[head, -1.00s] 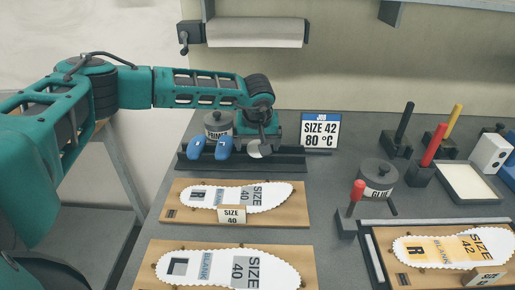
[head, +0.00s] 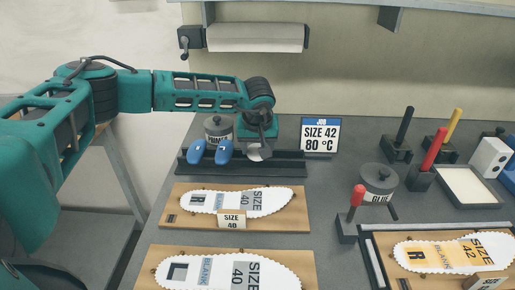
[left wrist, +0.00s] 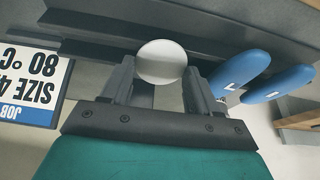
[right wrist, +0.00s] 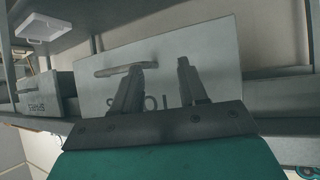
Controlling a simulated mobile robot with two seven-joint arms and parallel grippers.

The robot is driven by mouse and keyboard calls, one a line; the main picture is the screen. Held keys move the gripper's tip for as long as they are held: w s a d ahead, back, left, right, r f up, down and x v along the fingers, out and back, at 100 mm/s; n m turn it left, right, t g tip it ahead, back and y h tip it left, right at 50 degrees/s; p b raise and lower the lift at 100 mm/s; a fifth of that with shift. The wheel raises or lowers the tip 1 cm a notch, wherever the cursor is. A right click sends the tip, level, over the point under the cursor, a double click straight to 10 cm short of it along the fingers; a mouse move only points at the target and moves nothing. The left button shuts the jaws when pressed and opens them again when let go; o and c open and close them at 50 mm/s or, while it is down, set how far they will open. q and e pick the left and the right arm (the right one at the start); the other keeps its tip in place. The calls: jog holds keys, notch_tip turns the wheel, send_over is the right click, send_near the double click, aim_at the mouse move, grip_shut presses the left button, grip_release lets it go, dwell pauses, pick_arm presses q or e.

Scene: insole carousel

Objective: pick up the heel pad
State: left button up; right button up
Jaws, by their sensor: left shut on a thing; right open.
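The heel pad (head: 258,153) is a pale, rounded piece at the dark rack's right part in the head view. It also shows as a white oval (left wrist: 162,62) in the left wrist view. My left gripper (head: 257,143) comes down from above and is shut on the pad, with one finger on each side. I cannot tell whether the pad still touches the rack. My right gripper (right wrist: 158,72) is open and empty in the right wrist view, in front of a pale panel. It is outside the head view.
The dark rack (head: 275,170) holds two blue pads (head: 209,152) left of the gripper. A job sign (head: 320,134) reads size 42, 80 °C. A primer pot (head: 218,128) stands behind. Boards with insoles (head: 237,201) lie in front. A glue pot (head: 379,180) and brushes stand right.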

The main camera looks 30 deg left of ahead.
pick_arm(q)
notch_tip(320, 180, up, 20)
jog(key=shift+f+p, duration=0.15)
jog(key=shift+p, duration=0.15)
jog(key=shift+d, duration=0.15)
